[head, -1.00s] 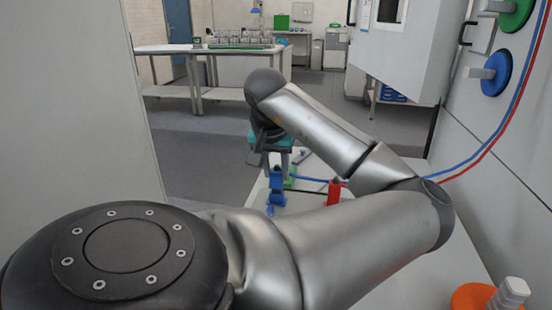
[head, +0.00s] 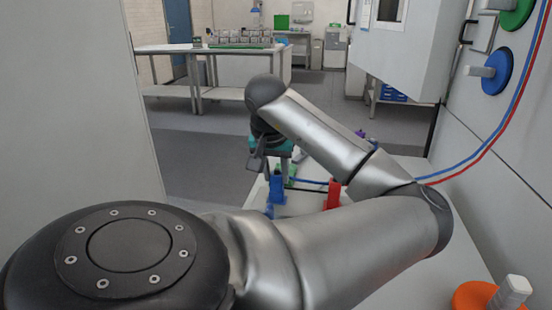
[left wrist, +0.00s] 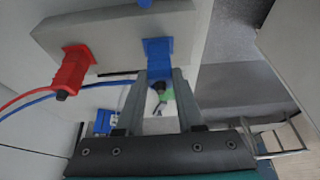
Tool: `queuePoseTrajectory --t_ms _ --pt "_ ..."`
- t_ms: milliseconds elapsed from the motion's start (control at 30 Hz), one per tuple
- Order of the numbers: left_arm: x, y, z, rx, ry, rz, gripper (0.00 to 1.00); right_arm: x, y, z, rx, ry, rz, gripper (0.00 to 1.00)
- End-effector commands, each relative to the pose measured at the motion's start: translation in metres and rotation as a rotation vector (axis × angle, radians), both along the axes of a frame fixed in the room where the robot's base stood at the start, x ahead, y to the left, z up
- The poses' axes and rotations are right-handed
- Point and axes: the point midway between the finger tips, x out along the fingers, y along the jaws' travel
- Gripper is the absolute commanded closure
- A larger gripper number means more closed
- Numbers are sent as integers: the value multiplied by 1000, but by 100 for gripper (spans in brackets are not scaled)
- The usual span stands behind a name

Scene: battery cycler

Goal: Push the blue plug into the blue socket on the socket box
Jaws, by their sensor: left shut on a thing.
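The blue plug (left wrist: 158,52) is at the tips of my left gripper (left wrist: 158,75) in the left wrist view, against the face of the pale grey socket box (left wrist: 115,35). The blue socket behind it is hidden by the plug, so I cannot tell how deep the plug sits. In the head view my left gripper (head: 272,162) is beyond my forearm, with blue parts (head: 277,188) just below it. Its fingers are shut on the plug. My right gripper is not in view.
A red plug (left wrist: 73,66) is in the box beside the blue one; it also shows in the head view (head: 334,193).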

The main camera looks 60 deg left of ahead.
Motion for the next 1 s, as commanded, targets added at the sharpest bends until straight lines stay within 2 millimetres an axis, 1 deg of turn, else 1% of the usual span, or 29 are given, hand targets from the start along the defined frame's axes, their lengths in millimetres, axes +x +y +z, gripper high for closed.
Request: queuePoseTrajectory --t_ms 167,200,467,500,767,867,967,1000 --pt "0 0 0 1 -1 0 100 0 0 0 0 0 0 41" --pt "0 0 0 2 -1 0 59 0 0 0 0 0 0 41" --pt "0 0 0 1 -1 0 30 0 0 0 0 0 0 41" --pt "0 0 0 1 -1 0 28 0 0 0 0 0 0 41" --pt "0 0 2 0 0 0 28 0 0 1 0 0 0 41" --pt "-2 -3 11 2 -1 0 28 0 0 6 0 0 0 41" --pt "-6 -7 27 2 -1 1 28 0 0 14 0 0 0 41" --pt "-8 -10 36 3 -3 1 28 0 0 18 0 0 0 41"
